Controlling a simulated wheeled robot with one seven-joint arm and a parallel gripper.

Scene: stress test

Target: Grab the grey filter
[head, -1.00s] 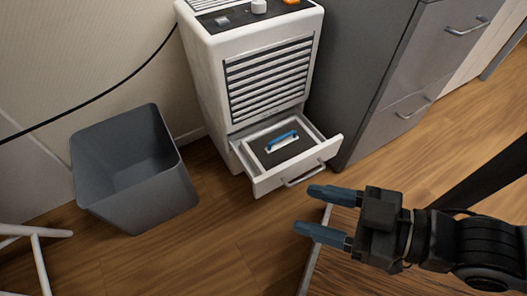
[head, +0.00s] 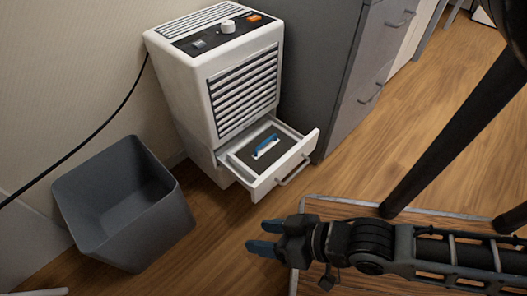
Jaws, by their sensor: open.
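The grey filter (head: 280,151) lies flat in the pulled-out white drawer (head: 262,186) at the bottom of a white vented appliance (head: 196,85). It is a dark grey panel in a light frame with a blue and white handle (head: 266,146) on top. My gripper (head: 258,237) is below and in front of the drawer, pointing left, with its two blue fingertips apart and nothing between them. It is clear of the filter and the drawer.
An empty dark grey bin (head: 125,205) stands on the floor left of the appliance. A grey cabinet (head: 345,80) stands close on the right. A dark slanted leg (head: 450,135) crosses the right side. A black cable (head: 85,142) runs along the wall. Wooden floor lies between bin and drawer.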

